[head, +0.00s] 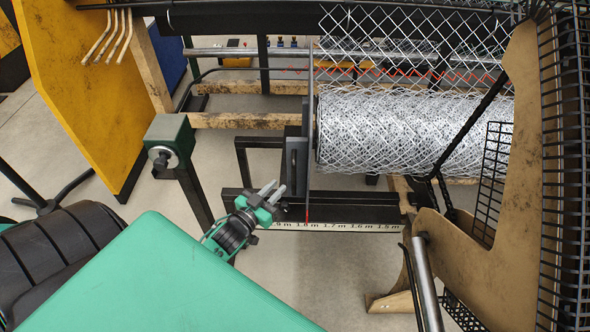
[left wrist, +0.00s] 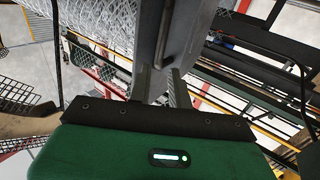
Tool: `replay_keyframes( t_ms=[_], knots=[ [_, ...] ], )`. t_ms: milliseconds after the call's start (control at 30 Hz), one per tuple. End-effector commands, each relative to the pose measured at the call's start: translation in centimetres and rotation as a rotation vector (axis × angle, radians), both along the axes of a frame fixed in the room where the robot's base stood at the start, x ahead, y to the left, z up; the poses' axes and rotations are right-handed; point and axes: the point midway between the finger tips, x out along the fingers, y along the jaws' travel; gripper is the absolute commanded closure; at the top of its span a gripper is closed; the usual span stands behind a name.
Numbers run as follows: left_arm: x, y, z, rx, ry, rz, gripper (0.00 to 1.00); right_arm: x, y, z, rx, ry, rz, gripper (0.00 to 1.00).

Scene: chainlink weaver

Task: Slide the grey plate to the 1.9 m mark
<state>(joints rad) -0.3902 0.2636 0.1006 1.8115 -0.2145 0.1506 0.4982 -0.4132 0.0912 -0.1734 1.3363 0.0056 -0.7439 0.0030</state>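The grey plate (head: 297,158) stands upright at the left end of the wire mesh roll. A thin red line (head: 307,205) drops below it to the scale (head: 340,227), close to the 1.8 m label. The 1.9 m label (head: 284,225) is partly hidden by my left gripper (head: 274,190), which is open just left of the plate's lower part. In the left wrist view, the fingers (left wrist: 160,82) are apart, with the plate's edge (left wrist: 176,45) beyond and between their tips. I cannot tell whether they touch it. My right gripper is not in view.
The mesh roll (head: 410,130) lies right of the plate. A green box on a post (head: 170,140) stands to the left, near a yellow panel (head: 85,90). A dark frame bar (head: 350,198) runs above the scale. Rusty brown machine parts (head: 500,220) fill the right side.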

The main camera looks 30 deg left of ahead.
Motion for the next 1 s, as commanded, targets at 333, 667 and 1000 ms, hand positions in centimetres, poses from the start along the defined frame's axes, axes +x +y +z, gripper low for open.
replay_keyframes(
  t_ms=[333, 667, 1000],
  knots=[
    [6.0, -0.2, 0.1, 0.001, -0.001, 0.0, 0.8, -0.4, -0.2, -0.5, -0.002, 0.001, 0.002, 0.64],
    [9.2, -0.3, 0.0, 0.0, 0.0, 0.0, 0.8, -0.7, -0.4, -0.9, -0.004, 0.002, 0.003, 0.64],
    [9.6, -0.4, 0.0, 0.0, 0.001, 0.0, 0.8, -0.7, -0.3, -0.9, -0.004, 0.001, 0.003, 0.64]
  ],
)
